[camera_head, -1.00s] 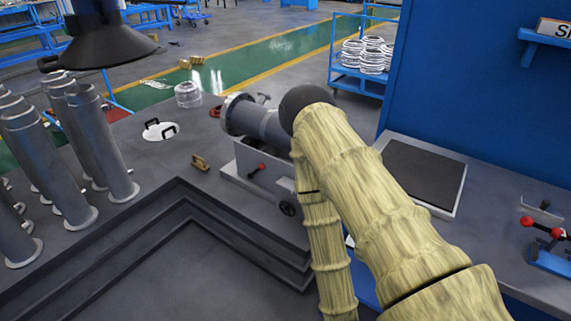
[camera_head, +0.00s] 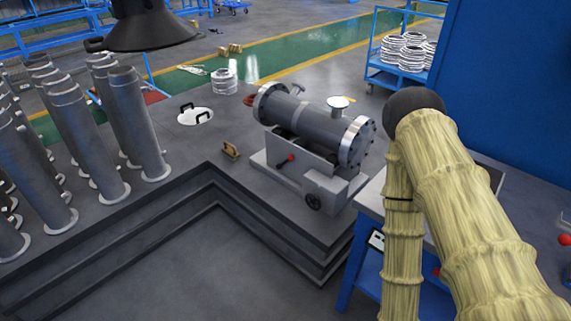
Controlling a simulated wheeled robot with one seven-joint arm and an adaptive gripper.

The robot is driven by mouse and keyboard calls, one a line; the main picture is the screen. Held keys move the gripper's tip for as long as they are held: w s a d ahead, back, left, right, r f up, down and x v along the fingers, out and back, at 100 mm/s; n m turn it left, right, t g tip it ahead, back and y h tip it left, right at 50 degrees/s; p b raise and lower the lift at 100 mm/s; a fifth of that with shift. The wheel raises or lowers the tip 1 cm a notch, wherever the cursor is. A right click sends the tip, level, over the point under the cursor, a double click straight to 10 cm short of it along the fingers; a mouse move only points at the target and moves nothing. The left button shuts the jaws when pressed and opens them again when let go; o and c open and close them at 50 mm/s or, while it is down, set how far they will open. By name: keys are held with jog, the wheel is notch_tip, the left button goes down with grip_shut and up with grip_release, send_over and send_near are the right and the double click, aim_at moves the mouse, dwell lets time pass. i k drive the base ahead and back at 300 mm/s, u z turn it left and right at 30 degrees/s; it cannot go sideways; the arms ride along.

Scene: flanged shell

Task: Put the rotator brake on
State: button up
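The rotator (camera_head: 312,172) is a grey stand on the bench, left of my arm. A grey flanged shell (camera_head: 305,121) lies horizontally on it, with bolted flanges at both ends and a short capped nozzle on top. Neither is labelled, and I cannot tell whether the brake is on. My arm, in a yellowish sleeve with a dark rounded joint, stands right of the rotator. My gripper is not visible.
Several upright grey flanged pipes (camera_head: 128,118) stand at the left. A white disc with black handles (camera_head: 195,116) and a small brown block (camera_head: 231,149) lie on the bench. A dark lamp-like hood (camera_head: 152,28) hangs at the upper left. A blue cart (camera_head: 374,75) stands behind.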

aim_at(291, 158)
jog(key=u, duration=0.05)
jog(key=k, duration=0.6)
jog(key=u, duration=0.45)
jog(key=i, duration=1.2)
jog(key=u, duration=0.3)
